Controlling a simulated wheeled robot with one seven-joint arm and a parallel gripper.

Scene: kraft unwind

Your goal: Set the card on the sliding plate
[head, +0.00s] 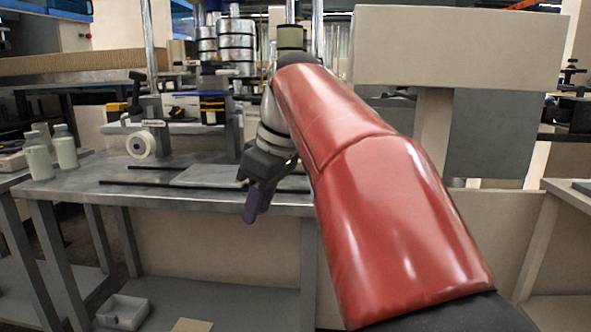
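A flat light grey plate (208,174), likely the sliding plate, lies on dark rails (130,185) on the metal bench. My gripper (256,206) hangs near the front edge of the bench, to the right of the plate, pointing down. Its body is black, with a dark purple part at the lower end. I cannot tell whether that part is its fingers or something held, nor whether the gripper is open. I cannot make out the card for certain. A flat tan piece (192,325) shows at the bottom edge of the picture.
A white roll (141,145) on a stand is at the back left of the bench (70,187). Pale bottles (64,147) stand at far left. A white bin (123,312) sits below. My red arm hides the bench's right side.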

